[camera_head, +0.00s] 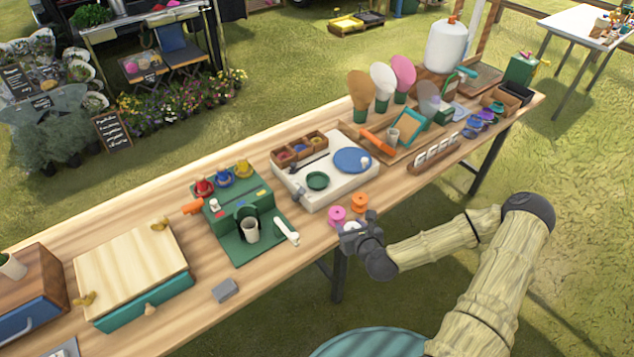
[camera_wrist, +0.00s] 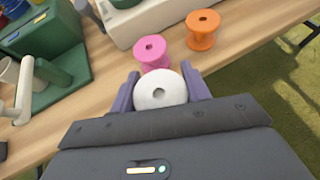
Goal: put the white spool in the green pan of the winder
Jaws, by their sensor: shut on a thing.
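My gripper (camera_head: 353,231) is shut on the white spool (camera_wrist: 160,91). In the wrist view the spool sits between the two purple fingers (camera_wrist: 161,93), its top with a centre hole facing the camera. In the head view it is mostly hidden by my gripper, by the table's front edge. The small round green pan (camera_head: 317,180) is on the white base (camera_head: 341,188) beyond the gripper, up and to the left, and looks empty. A blue disc (camera_head: 352,160) is on the same base. I cannot tell whether the spool touches the table.
A pink spool (camera_head: 337,214) and an orange spool (camera_head: 360,202) stand close by my gripper. They also show in the wrist view, pink (camera_wrist: 153,52) and orange (camera_wrist: 202,29). A green machine (camera_head: 238,216) with a cup stands left. Wooden compartments (camera_head: 300,150) line the white base's back.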

